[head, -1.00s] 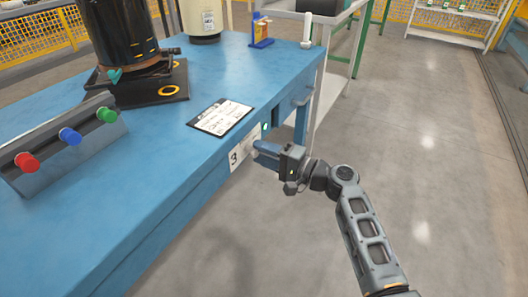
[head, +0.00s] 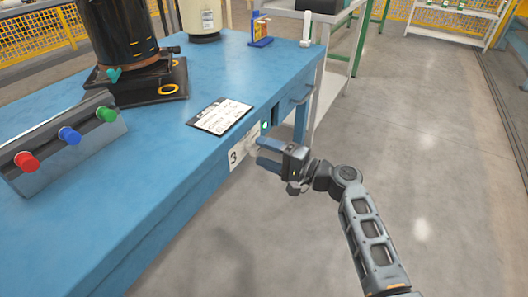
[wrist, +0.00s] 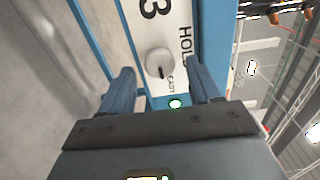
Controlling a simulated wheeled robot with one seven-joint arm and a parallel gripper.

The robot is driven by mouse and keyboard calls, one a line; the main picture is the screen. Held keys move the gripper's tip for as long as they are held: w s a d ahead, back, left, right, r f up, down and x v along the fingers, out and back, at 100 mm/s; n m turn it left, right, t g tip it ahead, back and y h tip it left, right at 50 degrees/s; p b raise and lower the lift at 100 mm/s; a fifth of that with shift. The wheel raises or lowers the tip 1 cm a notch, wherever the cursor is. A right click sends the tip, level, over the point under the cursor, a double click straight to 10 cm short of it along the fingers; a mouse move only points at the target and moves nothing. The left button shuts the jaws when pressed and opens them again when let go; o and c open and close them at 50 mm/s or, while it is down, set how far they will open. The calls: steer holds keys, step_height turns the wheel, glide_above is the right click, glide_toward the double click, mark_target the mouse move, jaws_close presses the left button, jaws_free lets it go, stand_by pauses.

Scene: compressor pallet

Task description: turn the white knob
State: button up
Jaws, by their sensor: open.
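The white knob (wrist: 158,62) is round, with a dark pointer mark on it. It sits on a white label panel (wrist: 176,25) marked "3" and "HOLD"; another word beside it is hard to read. In the head view the panel (head: 238,152) is on the blue table's front side, and the knob shows only faintly near the fingertips. My gripper (head: 263,153) is open and empty in front of it. In the wrist view the two fingers of my gripper (wrist: 160,84) are apart, with the knob a little beyond the tips, roughly centred between them.
A green light (wrist: 175,103) glows beside the knob. The blue table (head: 170,150) carries a box with red, blue and green buttons (head: 70,143), a black compressor (head: 125,50) and a written card (head: 220,116). The floor right of the table is clear.

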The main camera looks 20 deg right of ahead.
steer(key=v, duration=0.7)
steer(key=shift+p, duration=0.45)
steer(key=shift+f, duration=0.1)
steer(key=s+a+f+n+g+h, duration=0.15)
steer(key=s+f+h, duration=0.35)
steer(key=s, duration=0.6)
steer(key=s+a+f+n+g+h, duration=0.1)
steer(key=s+f+g+h, duration=0.15)
steer(key=s+f, duration=0.7)
steer(key=s+r+n+t+h, duration=0.1)
steer(key=s+r+n+h, duration=0.3)
steer(key=s, duration=0.7)
steer(key=s+a+r+n+t, duration=0.1)
steer(key=s+r+n+t, duration=0.1)
steer(key=s+r, duration=0.55)
steer(key=s+a+r+n+t, duration=0.15)
steer(key=s+r, duration=0.25)
steer(key=r, duration=0.7)
step_height(320, 180, up, 21)
steer(key=n+p, duration=0.1)
steer(key=p, duration=1.9)
steer(key=shift+a+y, duration=0.25)
steer(key=shift+y, duration=0.2)
